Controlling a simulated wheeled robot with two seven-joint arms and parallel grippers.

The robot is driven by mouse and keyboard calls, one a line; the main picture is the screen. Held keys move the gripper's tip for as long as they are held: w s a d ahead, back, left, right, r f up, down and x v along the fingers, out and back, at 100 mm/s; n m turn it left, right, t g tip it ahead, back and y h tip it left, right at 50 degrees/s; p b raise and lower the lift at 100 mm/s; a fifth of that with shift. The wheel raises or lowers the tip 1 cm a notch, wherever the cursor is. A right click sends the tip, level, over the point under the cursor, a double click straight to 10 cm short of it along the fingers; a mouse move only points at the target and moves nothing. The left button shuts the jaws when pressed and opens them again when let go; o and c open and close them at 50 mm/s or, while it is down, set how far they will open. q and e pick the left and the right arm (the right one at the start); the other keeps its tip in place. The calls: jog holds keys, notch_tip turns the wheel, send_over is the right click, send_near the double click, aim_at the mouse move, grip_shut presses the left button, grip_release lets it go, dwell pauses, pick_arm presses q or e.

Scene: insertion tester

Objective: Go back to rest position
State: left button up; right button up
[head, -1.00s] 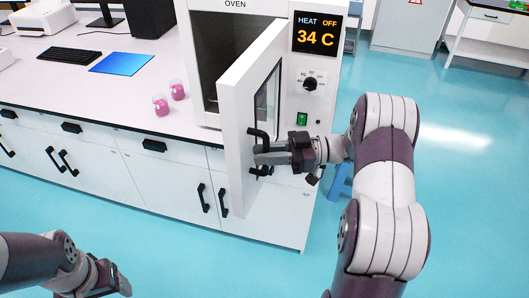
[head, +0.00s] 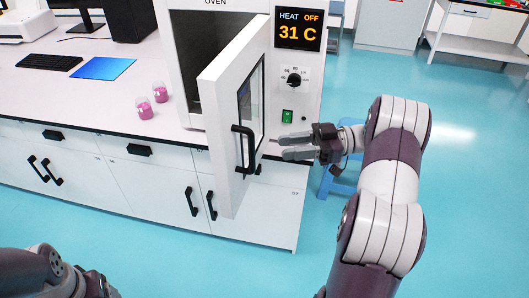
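My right gripper (head: 290,148) is just to the right of the open oven door, apart from its black handle (head: 244,150). Its two grey fingers point left with a small gap between them and nothing in it. My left gripper (head: 97,286) is at the bottom left, partly cut off by the frame edge, so its fingers cannot be made out. The oven (head: 265,85) stands on the bench with its white door (head: 220,130) swung open towards me. Its display (head: 299,31) reads HEAT OFF and 31 C.
Two small glass vessels with pink contents (head: 145,107) (head: 160,93) stand on the white bench (head: 60,100) left of the oven. A blue sheet (head: 102,69) and a black keyboard (head: 49,62) lie behind them. A blue stool (head: 343,176) is behind my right gripper. Open floor lies to the right.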

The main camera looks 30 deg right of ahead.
jog(key=v, duration=0.3)
jog(key=shift+d, duration=0.2)
